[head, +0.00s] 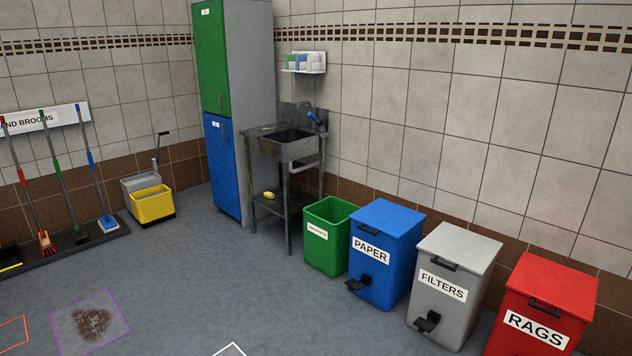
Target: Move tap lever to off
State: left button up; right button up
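A metal sink (284,146) on a stand is against the far wall, between the tall locker and the green bin. A grey tap (307,108) rises at its back right. A blue lever (314,117) shows at the tap; it is small, and I cannot tell its exact setting. No water stream is clear at this size. Neither of my grippers is in view.
A tall green and blue locker (222,165) stands left of the sink. Green (329,240), blue (387,258), grey (452,290) and red (541,310) bins line the right wall. A yellow mop bucket (153,205) is at left. The floor (230,285) in front is mostly clear.

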aim_at(315, 118)
jog(key=i+l, duration=0.1)
jog(key=i, duration=3.3)
jog(key=i+j, duration=0.25)
jog(key=i, duration=0.15)
jog(key=i+j, duration=0.3)
jog(key=i, duration=0.15)
jog(key=i+j, duration=0.25)
jog(key=i, duration=0.15)
jog(key=z, duration=1.3)
